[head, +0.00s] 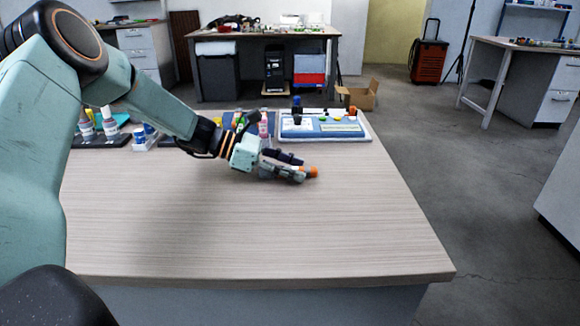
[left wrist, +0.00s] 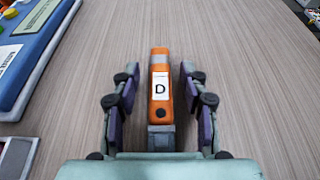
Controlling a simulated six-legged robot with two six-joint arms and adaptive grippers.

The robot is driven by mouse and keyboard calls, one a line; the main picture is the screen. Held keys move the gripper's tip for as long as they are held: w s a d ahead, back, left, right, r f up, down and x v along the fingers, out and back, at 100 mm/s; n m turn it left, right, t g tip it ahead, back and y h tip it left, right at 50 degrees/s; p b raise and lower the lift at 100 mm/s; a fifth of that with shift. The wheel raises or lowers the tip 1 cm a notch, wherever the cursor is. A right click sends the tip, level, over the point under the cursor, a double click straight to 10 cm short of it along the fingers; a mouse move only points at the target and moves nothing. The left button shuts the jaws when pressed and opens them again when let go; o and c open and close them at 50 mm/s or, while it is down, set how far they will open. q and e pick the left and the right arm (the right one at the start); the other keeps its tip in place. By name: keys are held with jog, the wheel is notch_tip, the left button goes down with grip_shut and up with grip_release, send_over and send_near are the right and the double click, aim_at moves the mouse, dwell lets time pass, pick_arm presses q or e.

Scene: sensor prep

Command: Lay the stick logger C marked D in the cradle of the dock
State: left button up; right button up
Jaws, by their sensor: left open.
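The orange stick logger (left wrist: 160,95) has a white label with a black D and a grey band near its far end. It lies on the table between the fingers of my left gripper (left wrist: 160,90), with a gap on each side. In the head view my left gripper (head: 290,166) is low over the table, and the logger's orange end (head: 312,171) shows past the fingertips. A blue board with a white rim (head: 362,134) stands at the table's back; it may be the dock, but I cannot make out a cradle. My right gripper is out of view.
The blue board's edge also shows at upper left in the left wrist view (left wrist: 42,50). Small bottles (head: 110,125) stand in a dark rack at the back left. The table's front and right (head: 330,230) are clear.

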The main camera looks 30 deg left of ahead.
pick_arm(q)
jog(key=shift+s+a+r+p, duration=0.15)
jog(key=shift+a+r+p, duration=0.1)
jog(key=shift+r+p, duration=0.15)
jog(key=p+v, duration=0.5)
jog(key=v, duration=0.4)
jog(key=shift+s+a+r, duration=0.2)
jog(key=shift+a, duration=0.05)
jog(key=shift+p+v, duration=0.45)
jog(key=shift+v, duration=0.3)
jog(key=shift+f, duration=0.15)
jog(key=shift+s, duration=0.1)
